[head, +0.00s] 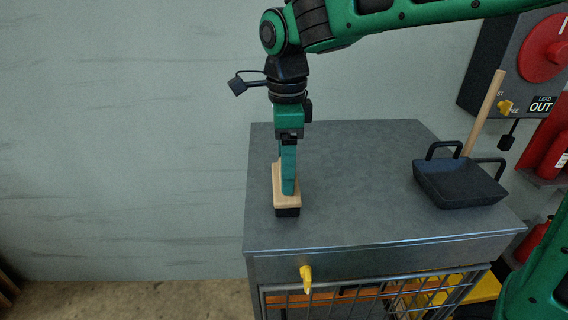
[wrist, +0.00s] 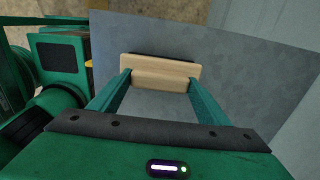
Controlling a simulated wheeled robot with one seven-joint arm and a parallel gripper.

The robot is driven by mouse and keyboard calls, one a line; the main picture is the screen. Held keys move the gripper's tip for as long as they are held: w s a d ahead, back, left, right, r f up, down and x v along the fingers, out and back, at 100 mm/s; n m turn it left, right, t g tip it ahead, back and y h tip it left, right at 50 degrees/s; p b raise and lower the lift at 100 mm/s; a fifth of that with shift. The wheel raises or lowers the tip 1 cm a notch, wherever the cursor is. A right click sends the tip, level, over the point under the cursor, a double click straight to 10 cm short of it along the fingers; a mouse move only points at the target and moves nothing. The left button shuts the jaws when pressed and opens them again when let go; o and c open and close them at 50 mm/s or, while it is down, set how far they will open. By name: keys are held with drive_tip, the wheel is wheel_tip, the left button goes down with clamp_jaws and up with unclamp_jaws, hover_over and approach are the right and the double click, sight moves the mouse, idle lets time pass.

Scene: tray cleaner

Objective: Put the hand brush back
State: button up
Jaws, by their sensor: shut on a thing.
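The hand brush (head: 285,205) has a pale wooden back and dark bristles below. It is at the left part of the grey cabinet top (head: 350,170), with its bristles down at or just above the surface; I cannot tell which. My gripper (head: 288,185) points down and is shut on the brush's wooden back. In the wrist view, the brush (wrist: 160,70) lies between the two green fingers (wrist: 158,85), with a dark strip of bristles along its far edge. Part of the brush is hidden behind the fingers in the head view.
A black pan (head: 460,185) with side handles stands at the right of the top, a wooden stick (head: 486,112) rising behind it. A wire basket (head: 370,297) and yellow knob (head: 306,279) are on the cabinet front. Red extinguishers (head: 556,155) are at the right. The top's middle is clear.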

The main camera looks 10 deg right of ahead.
drive_tip(key=shift+f, duration=0.1)
drive_tip(key=o, duration=1.1)
wheel_tip(320, 180, up, 12)
